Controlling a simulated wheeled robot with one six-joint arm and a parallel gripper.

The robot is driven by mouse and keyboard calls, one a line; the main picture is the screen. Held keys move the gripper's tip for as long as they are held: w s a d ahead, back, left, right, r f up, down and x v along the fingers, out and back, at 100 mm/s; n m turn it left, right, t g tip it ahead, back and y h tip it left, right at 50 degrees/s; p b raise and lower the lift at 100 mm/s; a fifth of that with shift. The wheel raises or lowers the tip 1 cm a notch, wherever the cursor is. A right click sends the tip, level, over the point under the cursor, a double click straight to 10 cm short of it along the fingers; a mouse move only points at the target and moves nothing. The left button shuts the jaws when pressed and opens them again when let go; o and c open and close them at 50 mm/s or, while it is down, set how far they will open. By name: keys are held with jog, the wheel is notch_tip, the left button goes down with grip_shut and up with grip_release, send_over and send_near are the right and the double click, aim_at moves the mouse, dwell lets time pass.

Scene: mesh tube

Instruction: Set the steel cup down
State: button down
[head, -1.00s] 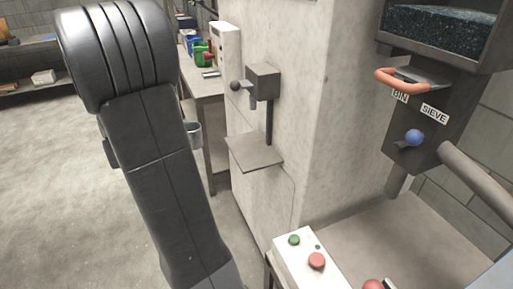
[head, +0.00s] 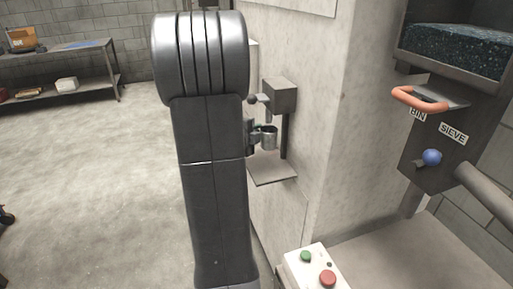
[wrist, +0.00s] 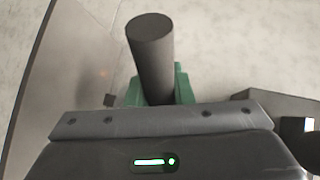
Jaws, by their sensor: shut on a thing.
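The steel cup (head: 268,137) is a small grey metal cup, upright, just right of my arm in the head view. My gripper (head: 257,139) is shut on it, with the fingers largely hidden behind the arm. The cup appears in front of the wall-mounted dispenser (head: 279,95) and above its flat plate (head: 272,168), with a visible gap below it. In the wrist view, a dark cylinder (wrist: 151,55) stands between the green finger pads of my gripper (wrist: 155,88). I cannot tell which part that cylinder is.
The dispenser's lever with a dark knob (head: 252,99) and its upright post are close to the cup. A pale pillar (head: 345,110) stands right of it. A button box (head: 315,268) and a sieve machine (head: 440,150) are at the right. Open floor lies left.

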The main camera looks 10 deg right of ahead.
jog(key=shift+w+a+f, duration=0.1)
jog(key=shift+a+f, duration=0.1)
jog(key=shift+f, duration=0.85)
notch_tip(320, 180, down, 3)
jog(key=shift+f+b, duration=0.2)
jog(key=shift+b, duration=0.35)
jog(key=shift+d+f, duration=0.15)
jog(key=shift+d, duration=0.1)
jog(key=shift+f, duration=0.15)
jog(key=c, duration=1.3)
grip_release()
